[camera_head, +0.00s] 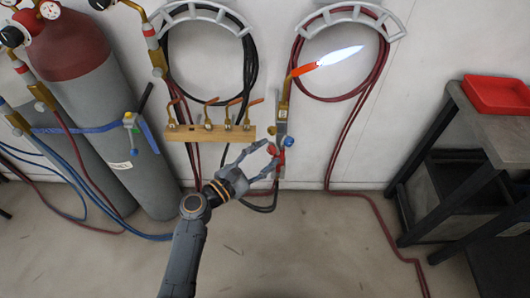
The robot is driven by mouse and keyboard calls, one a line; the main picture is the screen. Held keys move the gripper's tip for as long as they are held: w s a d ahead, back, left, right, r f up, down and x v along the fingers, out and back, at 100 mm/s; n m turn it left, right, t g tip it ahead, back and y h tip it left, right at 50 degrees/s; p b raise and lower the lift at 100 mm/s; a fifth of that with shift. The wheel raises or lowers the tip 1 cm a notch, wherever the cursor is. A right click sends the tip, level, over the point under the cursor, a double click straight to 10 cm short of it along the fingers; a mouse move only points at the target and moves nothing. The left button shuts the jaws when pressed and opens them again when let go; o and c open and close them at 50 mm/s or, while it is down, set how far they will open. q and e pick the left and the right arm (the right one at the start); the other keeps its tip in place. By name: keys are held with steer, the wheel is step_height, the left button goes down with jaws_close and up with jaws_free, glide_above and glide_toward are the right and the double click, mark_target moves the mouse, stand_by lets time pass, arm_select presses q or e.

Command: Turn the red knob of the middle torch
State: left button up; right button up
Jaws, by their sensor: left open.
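A brass-and-grey torch (281,112) stands upright near the wall, its tip lit with an orange-and-white flame (338,57) pointing up and right. The picture is too small to tell whether a fingertip touches a knob. Another torch-like brass piece (156,55) hangs at the left. My right gripper is not in view.
A wooden rack (205,133) with several brass pieces is fixed left of the torch. Gas cylinders (90,100) stand at the left. Coiled hoses (385,55) hang on the wall. A dark workbench (505,135) with a red tray (497,95) stands at the right.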

arm_select(q)
steer(key=shift+d, duration=0.1)
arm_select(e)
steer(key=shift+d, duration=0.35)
arm_select(q)
steer(key=shift+c, duration=0.7)
jaws_close()
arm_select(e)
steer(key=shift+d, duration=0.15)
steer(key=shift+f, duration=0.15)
